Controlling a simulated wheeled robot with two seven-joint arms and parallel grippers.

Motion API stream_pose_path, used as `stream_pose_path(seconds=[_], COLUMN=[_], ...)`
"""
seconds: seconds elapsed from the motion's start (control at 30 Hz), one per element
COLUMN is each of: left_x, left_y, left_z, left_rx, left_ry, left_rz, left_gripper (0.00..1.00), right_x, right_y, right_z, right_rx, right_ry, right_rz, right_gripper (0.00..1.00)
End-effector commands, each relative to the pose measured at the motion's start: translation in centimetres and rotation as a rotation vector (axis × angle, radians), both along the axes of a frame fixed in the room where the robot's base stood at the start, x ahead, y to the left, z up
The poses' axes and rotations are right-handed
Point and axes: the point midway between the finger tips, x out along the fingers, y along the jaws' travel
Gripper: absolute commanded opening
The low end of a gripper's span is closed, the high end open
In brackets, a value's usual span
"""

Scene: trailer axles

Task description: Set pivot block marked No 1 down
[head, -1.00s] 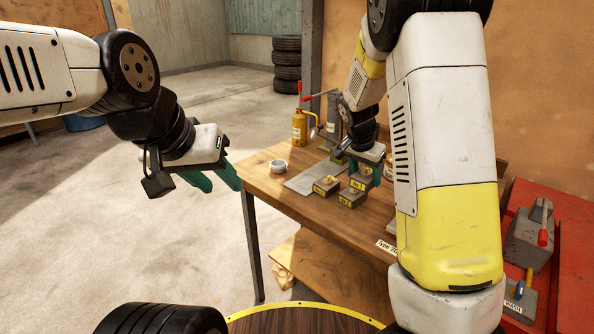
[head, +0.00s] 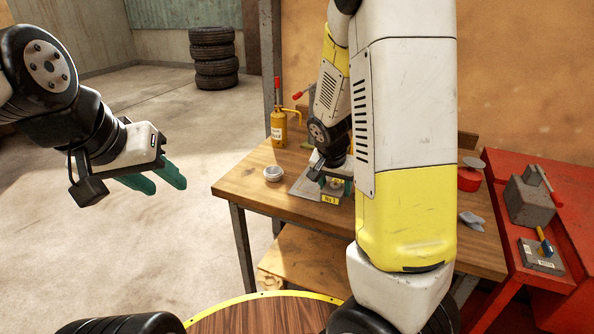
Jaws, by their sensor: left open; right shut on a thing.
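My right gripper (head: 335,184) is low over the wooden workbench, at the grey plate (head: 304,187), with its fingers shut on a pivot block. A yellow number label (head: 330,199) shows just below the fingers; its number is too small to read surely. The gripper hides most of the block, so I cannot tell whether its underside touches the plate. My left gripper (head: 158,180) is open and empty, in the air left of the bench, with green fingers pointing right and down.
The workbench (head: 255,180) carries a small round tin (head: 273,174) and a yellow bottle (head: 279,127). My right arm covers the bench's middle. A red bench (head: 570,215) with a grey toolbox (head: 530,199) stands at right. Stacked tyres (head: 214,58) stand at the back left.

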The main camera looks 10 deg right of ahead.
Motion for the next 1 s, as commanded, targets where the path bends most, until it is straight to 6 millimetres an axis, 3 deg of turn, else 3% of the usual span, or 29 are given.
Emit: stream_pose_path(seconds=[0.3, 0.5, 0.77, 1.0], left_x=[0.0, 0.0, 0.0, 0.0], left_y=[0.0, 0.0, 0.0, 0.0], left_z=[0.0, 0.0, 0.0, 0.0], left_rx=[0.000, 0.000, 0.000, 0.000], left_ry=[0.000, 0.000, 0.000, 0.000], left_rz=[0.000, 0.000, 0.000, 0.000], left_gripper=[0.41, 0.41, 0.41, 0.41], right_x=[8.0, 11.9, 13.4, 13.4], right_y=[2.0, 3.1, 3.6, 3.6], right_z=[-0.8, -1.1, -1.6, -4.5], right_rx=[0.000, 0.000, 0.001, 0.001], right_ry=[-0.002, -0.002, -0.001, 0.001], right_rz=[-0.002, -0.001, -0.001, 0.000], right_gripper=[0.00, 0.00, 0.00, 0.00])
